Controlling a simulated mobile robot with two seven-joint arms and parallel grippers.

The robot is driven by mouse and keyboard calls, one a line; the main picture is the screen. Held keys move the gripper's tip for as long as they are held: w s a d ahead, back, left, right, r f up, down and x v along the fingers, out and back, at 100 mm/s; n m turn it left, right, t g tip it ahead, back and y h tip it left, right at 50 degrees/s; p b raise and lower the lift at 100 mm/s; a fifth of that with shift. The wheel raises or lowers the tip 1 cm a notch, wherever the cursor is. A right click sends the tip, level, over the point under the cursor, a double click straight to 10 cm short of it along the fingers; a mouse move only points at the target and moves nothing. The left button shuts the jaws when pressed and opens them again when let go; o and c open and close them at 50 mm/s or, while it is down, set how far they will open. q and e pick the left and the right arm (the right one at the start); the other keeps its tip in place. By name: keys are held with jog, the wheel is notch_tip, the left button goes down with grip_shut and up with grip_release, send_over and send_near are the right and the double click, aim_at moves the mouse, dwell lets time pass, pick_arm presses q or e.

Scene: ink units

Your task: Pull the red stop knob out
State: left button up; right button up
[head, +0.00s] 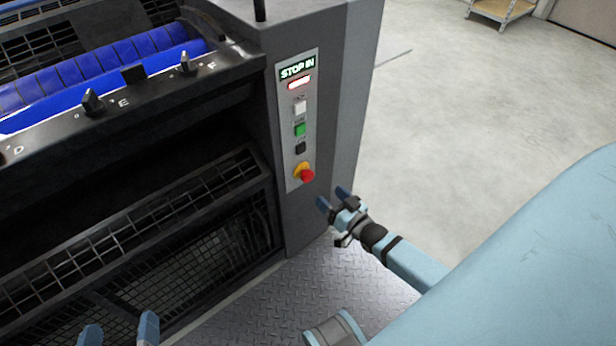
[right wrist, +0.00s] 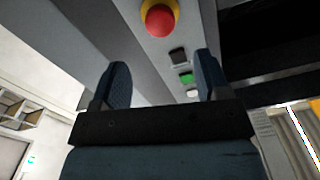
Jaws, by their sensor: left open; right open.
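The red stop knob (head: 307,175) sits on a yellow collar at the bottom of the panel (head: 291,166) on the machine's corner post. A display at the panel's top reads "STOP IN". My right gripper (head: 333,197) is open and empty, just below and to the right of the knob, apart from it. In the right wrist view the knob (right wrist: 160,21) shows at the top, beyond the open fingers (right wrist: 158,82). My left gripper (head: 119,332) is open at the bottom left of the head view, its fingertips in front of the machine's lower grille.
Above the knob are a black button (head: 300,148), a green button (head: 299,130) and a white button (head: 300,107). The machine (head: 120,190) with blue rollers fills the left. Open floor (head: 480,110) lies to the right, with a shelf (head: 500,10) far back.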

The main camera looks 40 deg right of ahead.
aim_at(310, 177)
jog(key=w, duration=0.3)
jog(key=w+b, duration=0.1)
jog(key=w, duration=0.2)
jog(key=w+b, duration=0.1)
jog(key=w, duration=0.2)
jog(key=shift+w+a+f, duration=0.1)
jog(key=shift+w+a, duration=0.2)
jog(key=shift+a, duration=0.1)
pick_arm(q)
jog(key=shift+w+d+r+t+h, duration=0.1)
jog(key=shift+d+r+t+h, duration=0.25)
jog(key=shift+r, duration=0.45)
jog(key=shift+d+r+t+h, duration=0.3)
jog(key=shift+r+t+h, duration=0.1)
jog(key=shift+r, duration=0.45)
jog(key=shift+w+d+r+t+h, duration=0.1)
jog(key=shift+d+r+t+h, duration=0.25)
jog(key=shift+r, duration=0.45)
pick_arm(e)
jog(key=shift+w, duration=0.45)
